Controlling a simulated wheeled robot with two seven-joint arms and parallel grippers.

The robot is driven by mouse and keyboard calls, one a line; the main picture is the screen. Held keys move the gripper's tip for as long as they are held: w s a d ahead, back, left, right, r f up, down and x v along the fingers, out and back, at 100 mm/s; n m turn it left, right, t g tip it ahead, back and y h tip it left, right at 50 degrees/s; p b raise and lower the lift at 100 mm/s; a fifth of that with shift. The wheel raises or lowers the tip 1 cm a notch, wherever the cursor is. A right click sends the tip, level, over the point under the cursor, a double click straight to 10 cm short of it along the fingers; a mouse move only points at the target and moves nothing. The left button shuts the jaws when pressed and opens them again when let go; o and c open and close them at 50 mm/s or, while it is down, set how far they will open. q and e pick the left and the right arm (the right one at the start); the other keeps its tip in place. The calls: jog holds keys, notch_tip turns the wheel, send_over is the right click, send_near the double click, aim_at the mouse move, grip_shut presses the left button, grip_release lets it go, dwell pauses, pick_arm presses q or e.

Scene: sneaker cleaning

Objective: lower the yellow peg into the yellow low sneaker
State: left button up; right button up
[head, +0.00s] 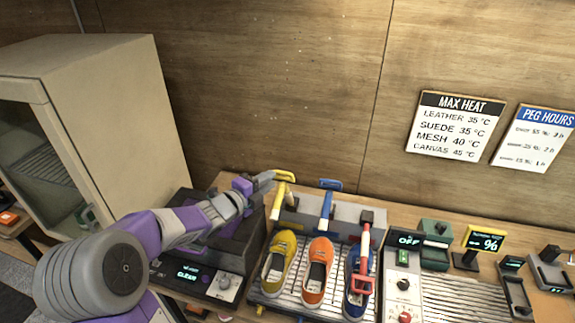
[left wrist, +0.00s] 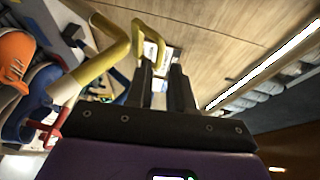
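The yellow peg (head: 277,203) has a bent handle and slants just above and behind the yellow low sneaker (head: 278,262). My left gripper (head: 266,178) is at its handle; the narrow finger gap suggests that it is shut on it. In the left wrist view the yellow peg (left wrist: 88,72) runs left of the fingers (left wrist: 163,78), with its pale lower end showing clear of any shoe. The yellow sneaker is leftmost on the wire rack (head: 300,300), toe to the back, opening toward me. My right gripper is not in view.
An orange sneaker (head: 317,272) and a blue sneaker (head: 350,290) stand to the right. A red peg (head: 364,240) is at the blue sneaker. A blue peg (head: 326,208) stands at the grey block (head: 345,213) behind. A dark device (head: 190,255) and a cabinet (head: 120,110) are left.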

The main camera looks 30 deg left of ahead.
aim_at(281, 172)
pick_arm(q)
jog(key=shift+w+d+f+p, duration=0.1)
jog(key=shift+w+d+f, duration=0.1)
jog(key=shift+w, duration=0.8)
jog(key=shift+w+d+f+p, duration=0.1)
jog(key=shift+w+d, duration=0.05)
jog(key=shift+w, duration=0.9)
jog(key=shift+w+d+f+p, duration=0.1)
jog(key=shift+w+d, duration=0.1)
jog(key=shift+w, duration=0.8)
grip_shut()
